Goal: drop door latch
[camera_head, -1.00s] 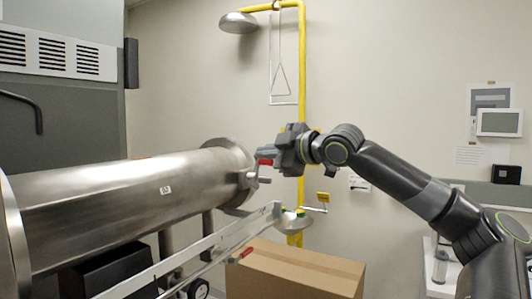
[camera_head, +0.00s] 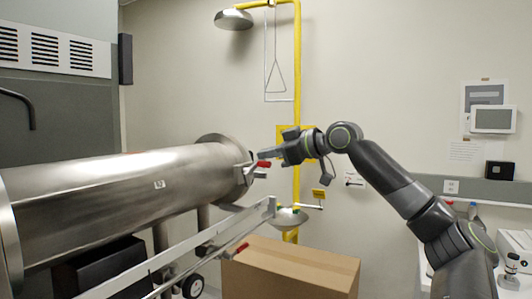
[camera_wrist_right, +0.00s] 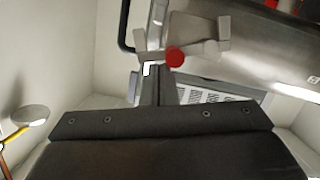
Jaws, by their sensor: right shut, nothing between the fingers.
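The steel chamber (camera_head: 120,195) lies on its side at left, its round flanged end facing right. The door latch's red handle (camera_head: 264,164) shows at that end, on a metal bracket. My right gripper (camera_head: 264,154) is shut and empty, its fingertips pointing left just above the red handle. In the right wrist view the red handle end (camera_wrist_right: 175,57) appears right by the tips of the dark fingers (camera_wrist_right: 158,72); whether they touch I cannot tell. My left gripper is not in view.
A metal rail (camera_head: 190,250) with another red-tipped handle (camera_head: 242,248) runs below the chamber. A cardboard box (camera_head: 290,270) stands beneath. A yellow shower pipe (camera_head: 297,90) with an eyewash bowl (camera_head: 290,218) rises behind my gripper.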

